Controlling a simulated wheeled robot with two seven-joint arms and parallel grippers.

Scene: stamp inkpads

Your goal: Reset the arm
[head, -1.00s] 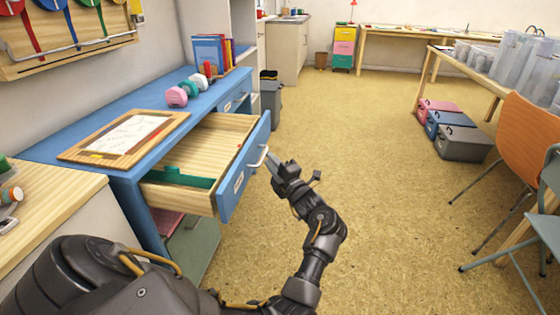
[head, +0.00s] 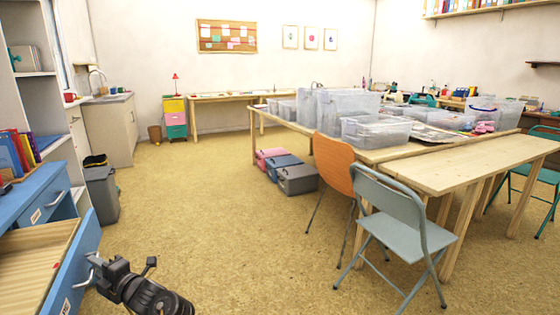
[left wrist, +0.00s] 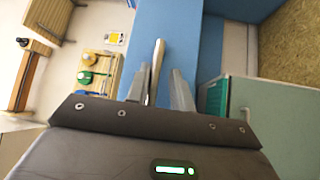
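The blue desk's drawer (head: 75,265) stands pulled out at the lower left of the head view, its light wood inside showing. My left gripper (head: 93,268) is at the front of this drawer, by its metal handle. In the left wrist view the handle (left wrist: 157,60) runs between the two fingers of my left gripper (left wrist: 160,82). The fingers are apart, with a gap between the handle and the right finger. The blue drawer front (left wrist: 205,45) fills the middle behind them. My right gripper is in neither view.
A dark grey bin (head: 101,195) stands past the desk. Storage boxes (head: 297,179) sit on the floor by a long table with clear bins (head: 345,108). An orange chair (head: 334,165) and a grey chair (head: 385,215) stand at right. The middle floor is clear.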

